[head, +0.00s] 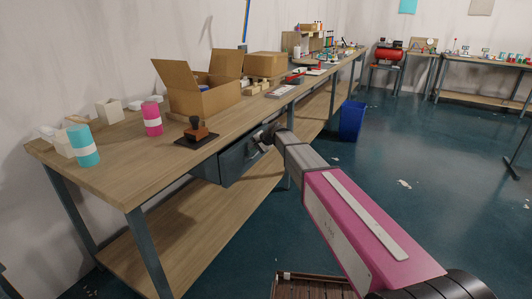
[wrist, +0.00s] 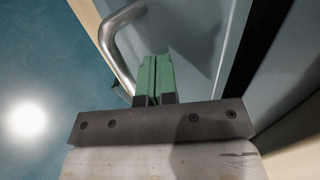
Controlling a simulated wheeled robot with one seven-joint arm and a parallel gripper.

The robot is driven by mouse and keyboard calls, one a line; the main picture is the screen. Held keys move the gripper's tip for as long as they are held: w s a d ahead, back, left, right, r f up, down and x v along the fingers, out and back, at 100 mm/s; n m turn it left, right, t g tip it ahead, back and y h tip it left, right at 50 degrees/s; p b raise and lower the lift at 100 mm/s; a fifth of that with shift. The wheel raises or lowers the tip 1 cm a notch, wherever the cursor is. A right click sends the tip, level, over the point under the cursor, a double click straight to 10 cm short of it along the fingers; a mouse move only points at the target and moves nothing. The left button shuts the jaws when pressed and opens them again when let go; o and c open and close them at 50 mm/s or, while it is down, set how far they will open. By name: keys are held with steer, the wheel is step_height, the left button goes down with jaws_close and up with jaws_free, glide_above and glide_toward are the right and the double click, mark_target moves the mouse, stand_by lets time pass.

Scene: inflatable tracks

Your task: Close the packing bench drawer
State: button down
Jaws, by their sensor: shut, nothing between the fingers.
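The packing bench (head: 110,165) is a long wooden table on grey legs along the left wall. Its blue-grey drawer (head: 236,162) hangs under the front edge of the top, partly covered by my arm; I cannot tell how far it stands out. My gripper (head: 264,136) is at the drawer, small and partly hidden in the head view. In the wrist view, my gripper's green fingertips (wrist: 154,60) are together and empty, in front of the grey drawer face (wrist: 195,35). The curved metal handle (wrist: 117,48) is just left of them; I cannot tell whether they touch.
On the bench stand an open cardboard box (head: 200,92), a pink cup (head: 152,118), a teal cup (head: 83,146) and a stamp on a dark pad (head: 197,133). A lower shelf (head: 195,232) runs beneath. A blue bin (head: 351,121) stands beyond; floor to the right is open.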

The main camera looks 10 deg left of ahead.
steer(key=shift+w+a, duration=0.25)
steer(key=shift+a, duration=0.35)
steer(key=shift+w+a, duration=0.2)
steer(key=shift+a, duration=0.4)
steer(key=shift+a+r, duration=0.1)
steer(key=shift+r, duration=0.1)
steer(key=s+d+f+v, duration=0.1)
steer(key=v, duration=1)
steer(key=s+d+f+n+g+h, duration=0.1)
steer(key=s+d+f+h, duration=0.2)
steer(key=s+d+f, duration=0.3)
steer(key=s+d+f+n+g+h, duration=0.1)
steer(key=s+d+f+h, duration=0.2)
steer(key=s+d+f, duration=0.4)
steer(key=s+d+f+n+g+h, duration=0.1)
steer(key=s+d+f, duration=0.6)
steer(key=s+d, duration=0.9)
steer(key=d+n+h, duration=0.1)
steer(key=d, duration=0.7)
steer(key=shift+f+h, duration=0.25)
steer(key=shift+h, duration=0.15)
steer(key=shift+s, duration=0.15)
